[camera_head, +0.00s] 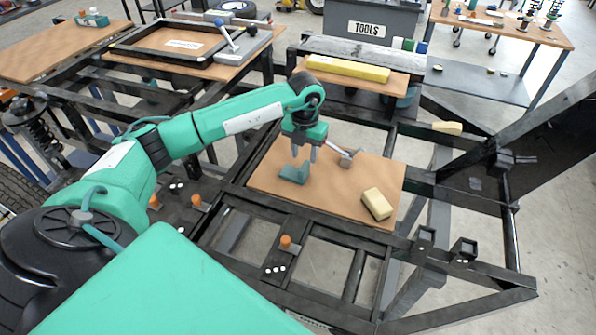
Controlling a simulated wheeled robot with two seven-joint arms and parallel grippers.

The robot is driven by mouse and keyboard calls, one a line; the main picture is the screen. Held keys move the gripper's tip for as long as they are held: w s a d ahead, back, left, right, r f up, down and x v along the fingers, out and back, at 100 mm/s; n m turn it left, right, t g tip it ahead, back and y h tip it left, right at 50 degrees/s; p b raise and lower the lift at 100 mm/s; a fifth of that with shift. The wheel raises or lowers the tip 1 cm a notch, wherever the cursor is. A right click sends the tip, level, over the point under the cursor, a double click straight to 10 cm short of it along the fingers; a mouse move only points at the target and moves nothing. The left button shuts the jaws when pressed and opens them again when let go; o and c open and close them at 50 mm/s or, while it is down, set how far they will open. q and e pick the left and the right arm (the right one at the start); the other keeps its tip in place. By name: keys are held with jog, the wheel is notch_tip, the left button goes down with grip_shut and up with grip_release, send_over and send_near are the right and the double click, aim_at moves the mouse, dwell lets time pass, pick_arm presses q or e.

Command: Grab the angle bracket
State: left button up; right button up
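The angle bracket (294,174) is a small teal L-shaped piece. It lies on a brown board set in the black frame, near the middle of the view. My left gripper (303,157) points down just above the bracket. Its two grey fingers are apart with a gap between them, and nothing shows held in it. Whether a fingertip touches the bracket's upright part is too small to tell. My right gripper is not in view.
A hammer-like tool (341,156) lies on the board right behind the gripper. A yellow block (377,204) lies at the board's front right. Orange-topped pegs (286,242) stand on the frame in front. A long yellow bar (348,69) lies on a shelf behind.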

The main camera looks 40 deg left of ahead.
aim_at(304, 166)
pick_arm(q)
jog(key=f, duration=0.1)
jog(key=f+p, duration=0.1)
jog(key=f, duration=0.1)
jog(key=f+p, duration=0.1)
jog(key=shift+s+d+f, duration=0.3)
jog(key=shift+s+f, duration=0.05)
jog(key=shift+s, duration=0.05)
jog(key=shift+f, duration=0.3)
jog(key=c, duration=0.9)
grip_shut()
